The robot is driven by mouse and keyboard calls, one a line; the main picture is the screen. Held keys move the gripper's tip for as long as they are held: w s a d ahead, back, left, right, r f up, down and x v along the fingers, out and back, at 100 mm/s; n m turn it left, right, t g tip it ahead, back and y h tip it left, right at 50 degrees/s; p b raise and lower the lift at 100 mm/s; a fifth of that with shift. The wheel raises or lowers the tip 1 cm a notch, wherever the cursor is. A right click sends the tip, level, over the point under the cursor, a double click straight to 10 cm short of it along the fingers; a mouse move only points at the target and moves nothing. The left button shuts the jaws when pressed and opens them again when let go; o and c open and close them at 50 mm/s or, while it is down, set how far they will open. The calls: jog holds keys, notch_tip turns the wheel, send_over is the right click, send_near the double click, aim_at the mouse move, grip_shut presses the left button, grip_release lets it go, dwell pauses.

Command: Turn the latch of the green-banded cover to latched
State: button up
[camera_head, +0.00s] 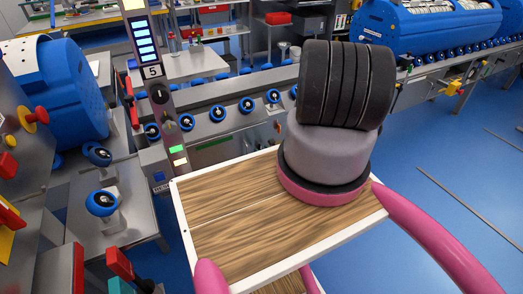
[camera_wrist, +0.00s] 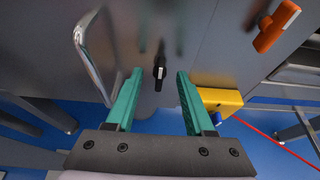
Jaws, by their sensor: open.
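In the wrist view my gripper (camera_wrist: 160,74) is open, with two teal fingers spread apart and nothing between their pads. A small black latch knob with a white mark (camera_wrist: 160,66) sits on a grey panel (camera_wrist: 205,50) ahead, between the fingertips in the picture. The knob points roughly up and down in the picture. I cannot tell whether a finger touches it. No green band shows on this panel, so I cannot tell which cover it belongs to. My gripper does not show in the head view.
A chrome handle (camera_wrist: 90,55) is left of the fingers, a yellow block (camera_wrist: 218,100) right, and an orange handle (camera_wrist: 276,26) upper right. In the head view, a post with a lit blue display (camera_head: 143,42) stands before a bench with blue-ringed knobs (camera_head: 218,112).

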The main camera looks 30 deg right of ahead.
jog(key=shift+w+f, duration=0.2)
jog(key=shift+w, duration=0.3)
grip_shut()
